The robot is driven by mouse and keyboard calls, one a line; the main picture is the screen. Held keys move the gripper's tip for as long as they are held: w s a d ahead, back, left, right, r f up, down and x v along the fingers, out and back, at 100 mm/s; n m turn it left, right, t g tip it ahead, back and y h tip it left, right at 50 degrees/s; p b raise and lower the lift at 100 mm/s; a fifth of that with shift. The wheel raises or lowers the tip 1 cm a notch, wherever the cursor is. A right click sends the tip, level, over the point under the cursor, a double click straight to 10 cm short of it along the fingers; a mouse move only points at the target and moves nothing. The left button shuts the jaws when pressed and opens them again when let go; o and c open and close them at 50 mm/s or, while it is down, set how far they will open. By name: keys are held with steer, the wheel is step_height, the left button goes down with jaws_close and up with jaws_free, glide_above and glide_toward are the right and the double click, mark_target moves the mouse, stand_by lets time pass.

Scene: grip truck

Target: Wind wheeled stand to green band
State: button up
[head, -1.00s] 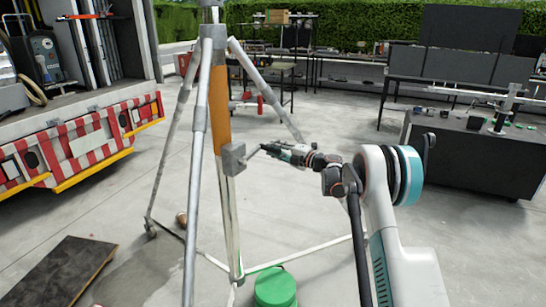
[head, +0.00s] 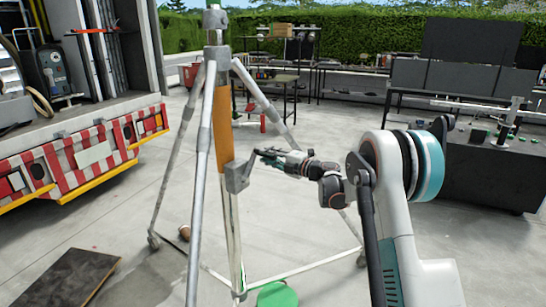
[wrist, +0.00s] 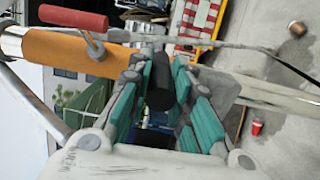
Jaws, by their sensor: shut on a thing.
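The wheeled stand (head: 205,130) is a grey metal tripod standing upright, with an orange stretch (head: 223,120) on its central column. A green part (head: 214,4) shows at its top, cut by the upper edge of the head view. A grey winch box (head: 237,177) is fixed to the column below the orange. My gripper (head: 263,156) is just right of this box, shut on the crank's black grip (wrist: 160,85). In the wrist view, the grip lies between the teal finger pads. The wrist view also shows a red-handled lever (wrist: 72,18) beside the orange stretch.
A green round object (head: 277,296) is low by the stand's base. A red-and-white truck rear (head: 90,155) is at left. A dark plate (head: 65,278) lies front left. Workbenches (head: 480,165) stand at right and behind. A red can (wrist: 257,128) is on the floor.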

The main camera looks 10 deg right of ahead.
steer(key=s+a+r, duration=0.2)
steer(key=s+a, duration=0.2)
steer(key=a, duration=0.2)
steer(key=shift+s, duration=0.4)
steer(key=shift+o, duration=0.2)
steer(key=shift+s+a+f, duration=0.1)
steer(key=shift+s+a, duration=0.7)
steer(key=shift+a, duration=0.15)
steer(key=shift+s+a, duration=0.75)
steer(key=shift+a, duration=0.2)
steer(key=s+a+f+b, duration=0.4)
steer(key=f+b, duration=0.1)
steer(key=f, duration=0.1)
steer(key=shift+s+a, duration=0.25)
steer(key=shift+a, duration=0.1)
steer(key=shift+s+a+f+b, duration=0.7)
steer(key=shift+a+f+b, duration=0.1)
steer(key=shift+b, duration=0.3)
jaws_close()
steer(key=w+d+f, duration=0.2)
steer(key=f, duration=0.1)
steer(key=shift+w+d+f, duration=0.1)
steer(key=shift+f, duration=0.05)
steer(key=o, duration=1.1)
jaws_free()
steer(key=shift+w+d+f, duration=0.1)
steer(key=shift+w, duration=0.05)
